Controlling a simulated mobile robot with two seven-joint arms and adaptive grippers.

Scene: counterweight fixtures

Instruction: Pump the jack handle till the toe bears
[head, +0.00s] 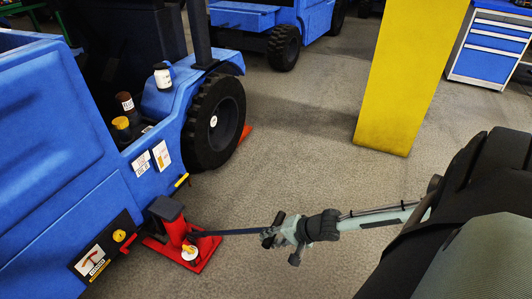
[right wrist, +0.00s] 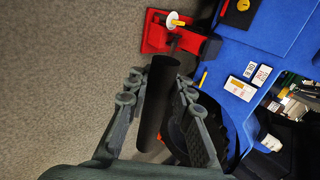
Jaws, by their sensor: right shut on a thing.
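The red jack (head: 178,232) stands on the floor against the lower side of the blue truck (head: 60,130), beside its front wheel (head: 214,122). It has a dark block on top and a white round knob with a yellow part. I cannot tell whether its toe touches the truck. The dark jack handle (head: 228,232) sticks out to the right, nearly level. My right gripper (head: 272,233) is shut on the handle's outer end. In the right wrist view the thick black grip of the handle (right wrist: 157,100) lies between the fingers, with the jack (right wrist: 158,32) beyond. My left gripper is out of view.
A yellow pillar (head: 410,75) stands at the back right. A blue drawer cabinet (head: 490,45) is behind it. Another blue truck (head: 262,20) is at the back. Bottles (head: 162,76) stand on the near truck. The grey floor (head: 300,130) around the handle is clear.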

